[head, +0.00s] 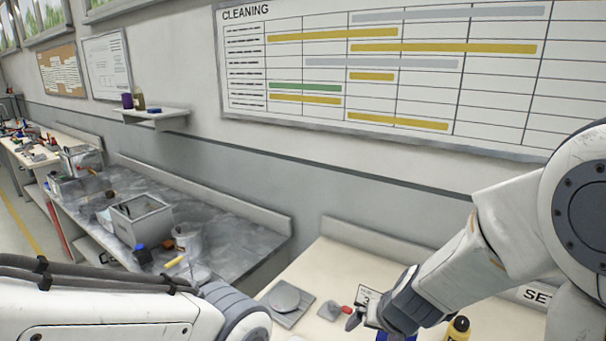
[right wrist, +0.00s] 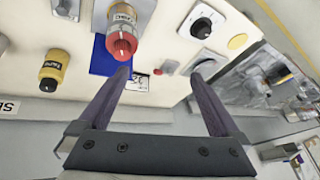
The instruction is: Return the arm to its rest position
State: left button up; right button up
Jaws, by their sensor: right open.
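My right arm reaches in from the right in the head view, over the pale table (head: 330,262). Its gripper (head: 362,312) is low in that view, beside a small numbered card (head: 367,294). In the right wrist view the gripper (right wrist: 162,80) has two dark fingers spread wide apart with nothing held between them. The left finger's tip overlaps a blue patch (right wrist: 101,58) on the table. My left arm crosses the lower left of the head view; its gripper is not in view.
A red-capped bottle (right wrist: 121,40) and a yellow bottle (right wrist: 54,70) stand near the right gripper. A dial plate (right wrist: 203,25) and a round-topped plate (head: 285,299) are on the table. A grey bench (head: 225,232) holding a box (head: 140,218) is at left. The wall is behind.

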jog(key=s+d+n+g+h, duration=0.1)
jog(key=s+d+n+g, duration=0.2)
jog(key=s+d, duration=0.35)
jog(key=s+a+r+n+g, duration=0.1)
jog(key=s+a+r+n, duration=0.1)
jog(key=s+a, duration=0.5)
jog(key=s+a+r+n+g, duration=0.1)
jog(key=s+a+r+n, duration=0.2)
jog(key=s+a+n, duration=0.2)
jog(key=s+a, duration=0.3)
jog(key=shift+a+y, duration=0.35)
jog(key=shift+y, duration=0.05)
jog(key=shift+w, duration=0.1)
